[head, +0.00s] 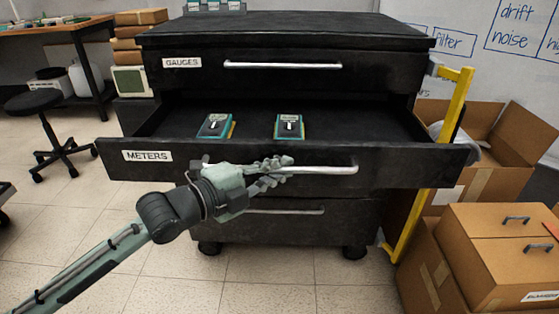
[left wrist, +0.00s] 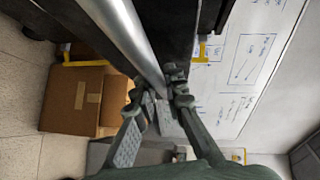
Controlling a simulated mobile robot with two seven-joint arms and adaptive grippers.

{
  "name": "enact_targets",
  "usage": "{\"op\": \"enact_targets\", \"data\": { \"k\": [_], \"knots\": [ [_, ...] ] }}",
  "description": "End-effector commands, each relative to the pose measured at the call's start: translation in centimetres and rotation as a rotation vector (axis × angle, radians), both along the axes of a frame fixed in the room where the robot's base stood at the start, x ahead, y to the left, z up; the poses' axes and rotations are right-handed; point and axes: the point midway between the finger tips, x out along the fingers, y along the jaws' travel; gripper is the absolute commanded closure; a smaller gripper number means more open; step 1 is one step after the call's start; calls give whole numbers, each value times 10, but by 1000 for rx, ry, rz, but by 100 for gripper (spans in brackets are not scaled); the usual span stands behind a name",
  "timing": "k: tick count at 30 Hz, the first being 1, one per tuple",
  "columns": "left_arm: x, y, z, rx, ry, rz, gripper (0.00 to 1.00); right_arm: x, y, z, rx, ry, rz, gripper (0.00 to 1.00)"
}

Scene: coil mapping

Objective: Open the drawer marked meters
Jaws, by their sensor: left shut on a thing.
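The drawer marked METERS (head: 120,166) is pulled out of the black cabinet (head: 290,32) in the head view, with its inside showing. Two small teal meters, one at left (head: 215,126) and one at right (head: 289,126), stand in it. My left gripper (head: 278,172) is at the drawer's silver bar handle (head: 325,170), shut on it near the middle. In the left wrist view the handle (left wrist: 125,35) runs down to the fingers (left wrist: 155,95). My right gripper is in neither view.
The drawer marked GAUGES (head: 220,75) above and the drawer (head: 330,228) below are closed. Cardboard boxes (head: 490,250) and a yellow frame (head: 452,110) stand close at the right. A black stool (head: 45,115) is at left. Tiled floor in front is clear.

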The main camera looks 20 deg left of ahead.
Motion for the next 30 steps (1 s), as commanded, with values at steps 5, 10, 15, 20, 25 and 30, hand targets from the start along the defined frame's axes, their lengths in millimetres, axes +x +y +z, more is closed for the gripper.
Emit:
{"op": "enact_targets", "data": {
  "k": [5, 10, 15, 20, 25, 30],
  "knots": [
    [-2, 0, 0, 2, -1, 1, 100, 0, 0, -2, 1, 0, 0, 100],
    [-1, 0, 0, 2, -1, 1, 100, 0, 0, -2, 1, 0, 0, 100],
    [-1, 0, 0, 2, -1, 1, 81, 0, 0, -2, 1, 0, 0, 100],
    [-1, 0, 0, 2, -1, 1, 68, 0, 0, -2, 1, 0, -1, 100],
    [-1, 0, 0, 1, 0, 1, 68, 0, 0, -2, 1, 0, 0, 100],
    [-6, 3, 0, 4, 0, 0, 68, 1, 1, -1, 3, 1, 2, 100]
  ]
}}
